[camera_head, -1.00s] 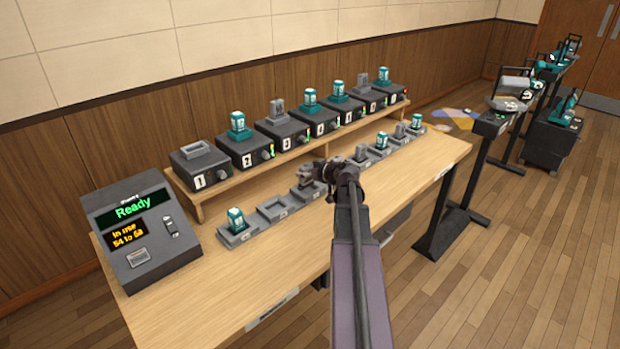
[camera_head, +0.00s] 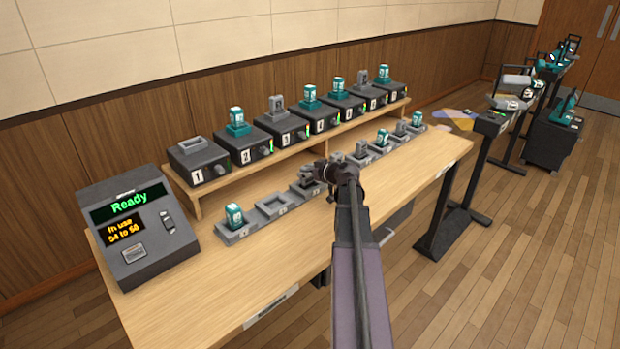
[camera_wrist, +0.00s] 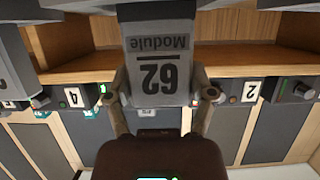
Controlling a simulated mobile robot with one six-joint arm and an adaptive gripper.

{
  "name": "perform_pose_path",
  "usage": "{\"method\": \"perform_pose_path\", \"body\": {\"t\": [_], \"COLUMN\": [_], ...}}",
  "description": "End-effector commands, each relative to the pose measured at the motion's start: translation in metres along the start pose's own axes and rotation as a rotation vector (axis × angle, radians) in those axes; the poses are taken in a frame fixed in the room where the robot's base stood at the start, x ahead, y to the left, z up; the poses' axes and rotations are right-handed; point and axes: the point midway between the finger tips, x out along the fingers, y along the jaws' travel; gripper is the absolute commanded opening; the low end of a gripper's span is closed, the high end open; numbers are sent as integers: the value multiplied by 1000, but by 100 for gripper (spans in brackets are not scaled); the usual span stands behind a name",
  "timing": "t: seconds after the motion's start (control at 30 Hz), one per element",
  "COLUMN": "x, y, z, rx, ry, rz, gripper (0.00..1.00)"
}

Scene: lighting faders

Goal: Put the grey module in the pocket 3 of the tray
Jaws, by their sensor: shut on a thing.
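My gripper (camera_wrist: 163,100) is shut on a grey module (camera_wrist: 158,50) marked 62, with a finger on each side. The label reads upside down in the wrist view. In the head view my gripper (camera_head: 320,174) is over the row of tray pockets on the table, by the third from the left. The held module is hard to make out there. The tray's nearest pocket (camera_head: 236,235) holds a teal module (camera_head: 234,215). The second pocket (camera_head: 271,206) is empty. The third pocket (camera_head: 302,190) is partly covered by my gripper, so its inside cannot be seen.
A shelf behind holds several numbered black units; unit 1 (camera_head: 200,164) is empty, others carry teal or grey modules. More modules (camera_head: 382,139) stand in the row beyond my gripper. A console (camera_head: 140,230) reading "Ready" stands at left. The table front (camera_head: 240,285) is clear.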

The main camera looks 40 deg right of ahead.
Motion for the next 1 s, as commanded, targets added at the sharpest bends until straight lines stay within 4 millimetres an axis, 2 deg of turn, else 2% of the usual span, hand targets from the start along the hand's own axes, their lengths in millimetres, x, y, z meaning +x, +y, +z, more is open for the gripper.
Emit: {"method": "perform_pose_path", "body": {"t": [0.1,0.67,0.7,0.77,0.8,1.0], "x": [3,5,4,4,4,4], "y": [0,0,0,0,0,0], "z": [7,11,10,10,10,10], "rx": [0,0,0,0,0,0], "ry": [0,0,0,0,0,0], "rz": [0,0,0,0,0,0], "gripper": [21,21,76,94,100,100]}}
